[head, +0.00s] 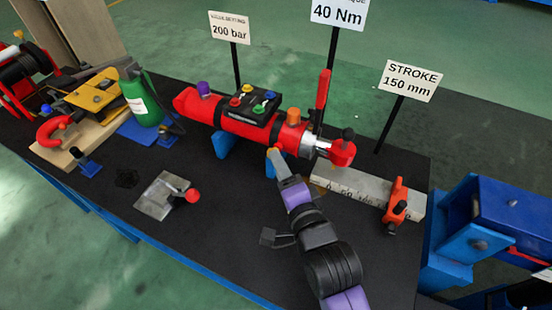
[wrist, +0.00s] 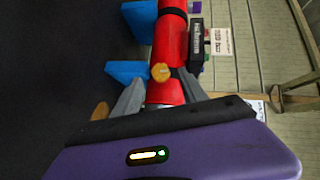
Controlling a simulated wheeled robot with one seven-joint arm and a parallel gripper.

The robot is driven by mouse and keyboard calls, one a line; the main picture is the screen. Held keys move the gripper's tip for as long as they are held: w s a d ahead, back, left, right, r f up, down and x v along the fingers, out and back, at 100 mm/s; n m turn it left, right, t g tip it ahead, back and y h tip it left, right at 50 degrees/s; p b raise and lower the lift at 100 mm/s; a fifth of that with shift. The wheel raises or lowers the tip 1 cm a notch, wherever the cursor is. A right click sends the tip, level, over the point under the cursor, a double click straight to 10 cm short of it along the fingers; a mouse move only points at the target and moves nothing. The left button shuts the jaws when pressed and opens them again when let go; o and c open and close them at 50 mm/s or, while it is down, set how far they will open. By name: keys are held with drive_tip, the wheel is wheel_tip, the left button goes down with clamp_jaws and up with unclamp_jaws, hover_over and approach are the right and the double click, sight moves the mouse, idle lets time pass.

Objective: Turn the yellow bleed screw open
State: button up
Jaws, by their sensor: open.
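The yellow bleed screw (wrist: 160,72) shows in the wrist view as a small orange-yellow knob on the side of the red cylinder (wrist: 172,45). My gripper (wrist: 161,76) is open, one grey finger on each side of the screw. Contact with the screw cannot be made out. In the head view the red cylinder (head: 245,125) lies across the black bench on blue supports, and my gripper (head: 278,158) reaches its near side. There the fingers mostly hide the screw. An orange cap (head: 293,116) stands on top of the cylinder, to the right.
A black block (head: 252,103) with several coloured knobs sits on the cylinder. A red lever (head: 323,88) stands at its right end. A grey ruler bar (head: 350,186) with a red clamp (head: 396,200) lies to the right. A metal plate (head: 160,197) lies left. Sign posts stand behind.

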drive_tip(key=x, duration=0.3)
drive_tip(key=shift+w, duration=0.1)
clamp_jaws()
